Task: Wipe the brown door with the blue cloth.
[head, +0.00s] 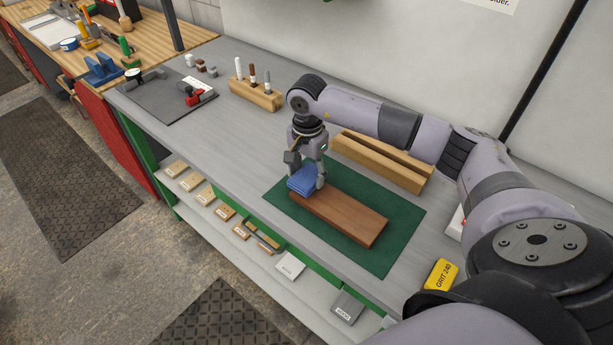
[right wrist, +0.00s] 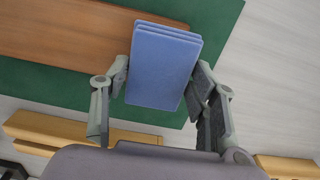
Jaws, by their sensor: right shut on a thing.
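The brown door (head: 345,217) is a flat brown board lying on a green mat (head: 402,228) on the grey bench. It also shows in the right wrist view (right wrist: 60,35). The blue cloth (head: 301,181) is a folded pad at the left end of the board. In the right wrist view the cloth (right wrist: 163,66) sits between the two fingers of my right gripper (right wrist: 158,88) and overlaps the board's end. My right gripper (head: 305,172) is shut on the cloth from above. Whether the cloth presses on the board, I cannot tell. My left gripper is not in view.
Behind the mat lies a slotted wooden block (head: 381,164). A wooden holder with pens (head: 256,94) and a dark grey mat (head: 160,98) stand further left. A yellow grit block (head: 440,274) lies near the front right. The bench between is clear.

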